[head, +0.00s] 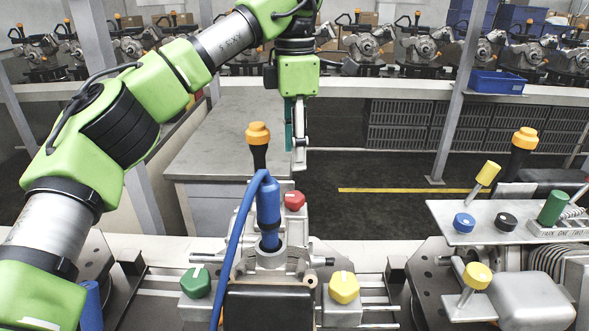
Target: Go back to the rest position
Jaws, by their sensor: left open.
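My left arm comes in from the left and arches over the fixture. My left gripper (294,150) hangs pointing down near the top centre. It is open, seen edge-on, with nothing visible between its fingers. The plug stands upright in the metal socket of the central fixture (270,262). My right gripper is not in view.
The fixture carries red (294,200), green (196,282) and yellow (344,287) knobs. On the right, a metal panel (460,232) holds knobs and a yellow lever, with another orange-topped handle (524,140) behind. A grey table (215,140) stands behind the fixture. Open floor lies right of it.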

